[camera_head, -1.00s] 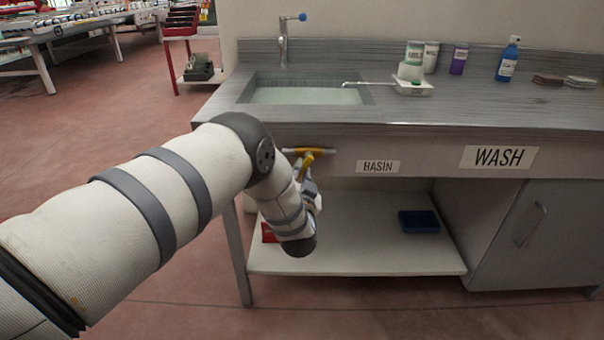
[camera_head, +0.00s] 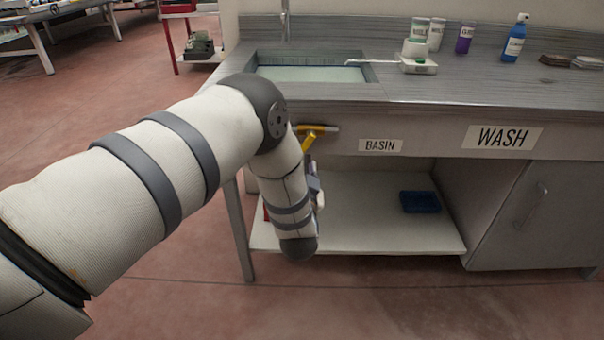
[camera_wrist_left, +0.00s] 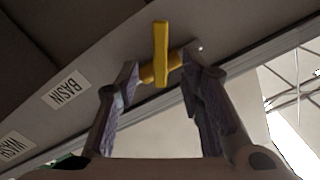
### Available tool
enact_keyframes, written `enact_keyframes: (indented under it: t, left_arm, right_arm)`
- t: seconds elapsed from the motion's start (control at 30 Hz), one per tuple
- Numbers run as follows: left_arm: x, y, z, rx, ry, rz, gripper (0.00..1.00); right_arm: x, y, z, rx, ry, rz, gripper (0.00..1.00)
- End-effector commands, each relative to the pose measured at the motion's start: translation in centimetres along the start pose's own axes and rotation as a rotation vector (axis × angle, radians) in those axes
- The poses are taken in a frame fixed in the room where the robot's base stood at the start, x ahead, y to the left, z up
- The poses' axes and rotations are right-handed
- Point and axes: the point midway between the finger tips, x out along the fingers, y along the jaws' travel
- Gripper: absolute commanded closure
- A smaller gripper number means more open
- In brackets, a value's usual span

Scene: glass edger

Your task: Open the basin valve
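The basin valve is a yellow lever (camera_head: 309,140) on a short horizontal yellow pipe, under the counter's front edge left of the BASIN label (camera_head: 380,146). In the left wrist view the lever (camera_wrist_left: 160,52) stands between the two fingertips of my left gripper (camera_wrist_left: 160,68), with a gap on each side. The pipe runs behind it across the gap. The fingers are apart and I see no clear contact with the lever. In the head view my left arm hides most of this gripper. My right gripper is not in view.
The counter (camera_head: 480,90) holds a water-filled basin (camera_head: 310,74), a tap (camera_head: 285,25), a white tray with a cup, and bottles. Below are a white shelf (camera_head: 350,230) with a blue tray (camera_head: 420,202), and a cabinet (camera_head: 525,215) under the WASH label (camera_head: 502,137).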

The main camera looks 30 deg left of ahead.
Motion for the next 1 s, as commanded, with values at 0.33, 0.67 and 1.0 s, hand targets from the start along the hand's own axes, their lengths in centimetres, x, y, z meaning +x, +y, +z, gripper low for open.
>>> enact_keyframes:
  t: [0.33, 0.67, 1.0]
  left_arm:
    - [-6.2, 0.0, 0.0, 0.001, -0.001, 0.000, 0.65]
    - [-6.4, 0.0, 0.0, 0.000, -0.001, -0.001, 0.65]
    - [-6.4, 0.0, 0.0, 0.000, -0.001, 0.000, 0.65]
  right_arm:
    - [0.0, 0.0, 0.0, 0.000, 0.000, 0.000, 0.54]
    - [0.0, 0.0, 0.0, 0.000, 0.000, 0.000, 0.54]
    - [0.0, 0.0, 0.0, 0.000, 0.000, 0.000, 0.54]
